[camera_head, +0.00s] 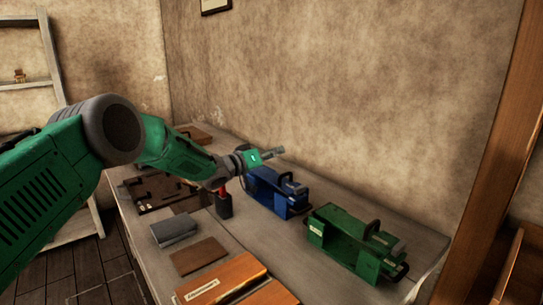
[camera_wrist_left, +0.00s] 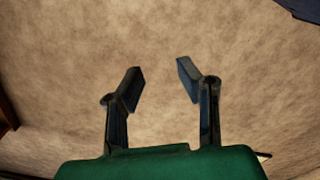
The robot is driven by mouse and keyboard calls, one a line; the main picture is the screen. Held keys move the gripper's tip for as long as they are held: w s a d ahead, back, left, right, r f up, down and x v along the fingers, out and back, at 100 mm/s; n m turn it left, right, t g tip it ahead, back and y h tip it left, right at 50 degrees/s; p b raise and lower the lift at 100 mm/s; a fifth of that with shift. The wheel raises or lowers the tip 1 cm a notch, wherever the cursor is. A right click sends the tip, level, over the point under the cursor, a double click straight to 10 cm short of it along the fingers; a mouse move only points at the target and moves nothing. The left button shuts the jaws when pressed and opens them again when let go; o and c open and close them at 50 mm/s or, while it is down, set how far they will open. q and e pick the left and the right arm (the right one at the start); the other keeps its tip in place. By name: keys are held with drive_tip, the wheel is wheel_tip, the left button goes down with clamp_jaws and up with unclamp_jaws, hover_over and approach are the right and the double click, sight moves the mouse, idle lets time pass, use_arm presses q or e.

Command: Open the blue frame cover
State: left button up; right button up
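The blue frame (camera_head: 272,193) sits on the long table against the wall, with a dark handle and grey parts at its right end. My left gripper (camera_head: 272,153) is above the far left end of the blue frame and appears apart from it. In the left wrist view its two fingers (camera_wrist_left: 160,80) are spread with only wall between them, so it is open and empty. My left wrist hides part of the frame's left end. I cannot tell the state of the frame's cover. My right gripper does not show.
A green frame (camera_head: 355,240) stands to the right of the blue one. A red and black tool (camera_head: 223,203), a grey box (camera_head: 173,230), a brown board (camera_head: 199,255) and a wooden box (camera_head: 225,281) lie nearer. The wall (camera_head: 350,90) rises close behind.

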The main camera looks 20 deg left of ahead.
use_arm(q)
drive_tip(key=v, duration=1.2)
drive_tip(key=shift+f, duration=0.1)
